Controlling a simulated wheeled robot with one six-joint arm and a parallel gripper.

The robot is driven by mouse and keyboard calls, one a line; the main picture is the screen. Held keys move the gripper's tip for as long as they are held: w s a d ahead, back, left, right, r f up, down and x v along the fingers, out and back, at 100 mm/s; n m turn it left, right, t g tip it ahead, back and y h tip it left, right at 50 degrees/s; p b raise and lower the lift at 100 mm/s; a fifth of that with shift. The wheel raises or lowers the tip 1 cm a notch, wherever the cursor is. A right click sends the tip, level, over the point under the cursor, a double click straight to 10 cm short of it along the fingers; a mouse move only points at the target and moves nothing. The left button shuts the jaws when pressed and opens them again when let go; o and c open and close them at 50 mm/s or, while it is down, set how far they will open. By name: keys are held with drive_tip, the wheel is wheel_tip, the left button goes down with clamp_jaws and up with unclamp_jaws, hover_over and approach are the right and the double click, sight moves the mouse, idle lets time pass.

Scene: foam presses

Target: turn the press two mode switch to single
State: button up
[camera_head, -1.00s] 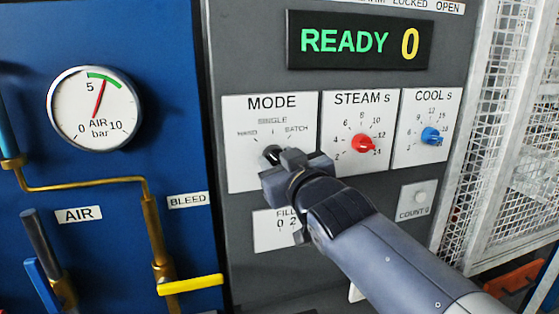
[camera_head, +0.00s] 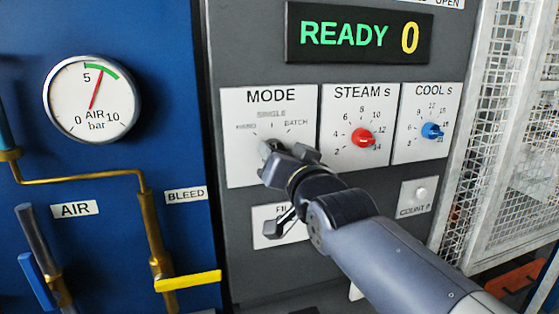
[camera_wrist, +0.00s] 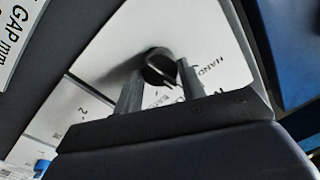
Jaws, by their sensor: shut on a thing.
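The mode switch is a black round knob (camera_wrist: 158,66) on the white MODE plate (camera_head: 240,165), with HAND, SINGLE and BATCH printed in an arc above it. My gripper (camera_head: 268,150) is at the knob and hides most of it in the head view. In the wrist view my two fingers (camera_wrist: 158,84) stand on either side of the knob, shut on it. A pale mark on the knob faces the printed labels, but I cannot tell which one it points to, as the fingers partly cover them.
The red STEAM knob (camera_head: 362,137) and blue COOL knob (camera_head: 431,130) are to the right. The display (camera_head: 359,38) reads READY 0. Below are the partly hidden FILL plate (camera_head: 265,228) and the COUNT button (camera_head: 420,192). A mesh guard (camera_head: 498,130) bounds the right side.

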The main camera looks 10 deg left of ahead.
drive_tip(key=shift+m, duration=0.7)
drive_tip(key=o, duration=1)
drive_tip(key=shift+d, duration=0.1)
drive_tip(key=p+v, duration=0.1)
drive_tip(key=v, duration=0.9)
drive_tip(key=shift+s, duration=0.35)
drive_tip(key=shift+w+f, duration=0.15)
drive_tip(key=shift+f, duration=0.05)
